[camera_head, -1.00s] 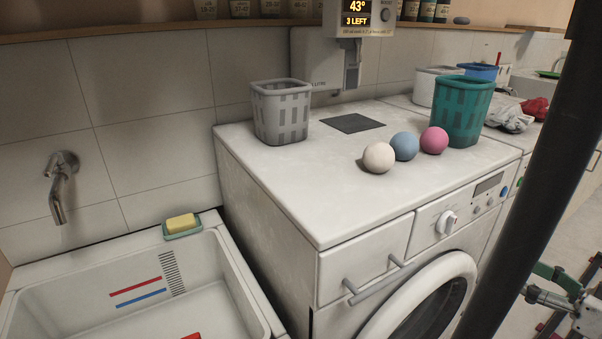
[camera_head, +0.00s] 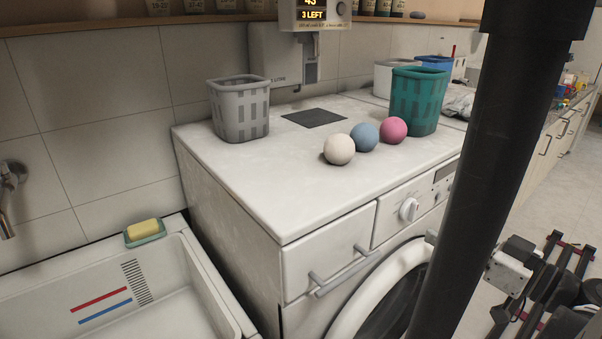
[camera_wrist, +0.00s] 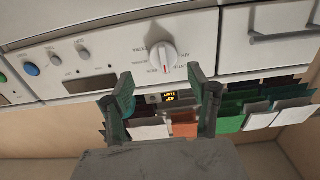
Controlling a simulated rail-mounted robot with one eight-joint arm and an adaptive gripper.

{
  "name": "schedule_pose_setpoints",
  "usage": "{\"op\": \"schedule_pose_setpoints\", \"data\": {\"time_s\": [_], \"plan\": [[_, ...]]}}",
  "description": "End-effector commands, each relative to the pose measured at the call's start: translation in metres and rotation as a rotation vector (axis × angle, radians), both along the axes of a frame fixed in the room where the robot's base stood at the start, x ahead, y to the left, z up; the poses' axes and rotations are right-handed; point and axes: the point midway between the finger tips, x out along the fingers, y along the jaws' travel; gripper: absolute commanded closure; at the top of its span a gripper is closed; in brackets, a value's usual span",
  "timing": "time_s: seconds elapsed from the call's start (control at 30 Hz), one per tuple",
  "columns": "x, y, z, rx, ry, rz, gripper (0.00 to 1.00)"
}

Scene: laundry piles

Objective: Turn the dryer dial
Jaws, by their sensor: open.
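The dial is a round white knob (camera_head: 409,209) on the front panel of a white front-loading machine (camera_head: 262,186). In the wrist view the panel appears upside down, and the dial (camera_wrist: 162,57) has a red mark on its lower edge. My gripper (camera_wrist: 160,82) is open and empty, its two dark green fingers spread on either side below the dial. The fingertips look short of the knob, with no contact visible. In the head view my black column stands right of the dial, and the gripper cannot be made out there.
A display (camera_wrist: 90,85) and buttons (camera_wrist: 32,69) share the panel. A drawer handle (camera_head: 340,268) and the round door (camera_head: 372,300) are close by. White, blue and pink balls (camera_head: 365,137), a grey basket (camera_head: 240,112) and a teal basket (camera_head: 416,104) stand on top.

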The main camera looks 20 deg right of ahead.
Motion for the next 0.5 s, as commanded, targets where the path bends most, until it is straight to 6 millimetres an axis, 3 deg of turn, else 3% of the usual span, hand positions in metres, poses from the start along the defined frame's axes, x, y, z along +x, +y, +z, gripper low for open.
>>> {"op": "schedule_pose_setpoints", "data": {"time_s": [0.03,0.5], "plan": [[0.005,0.011,0.000,0.000,0.000,0.006,0.45],[0.051,0.021,0.000,0.001,0.000,0.005,0.45]]}}
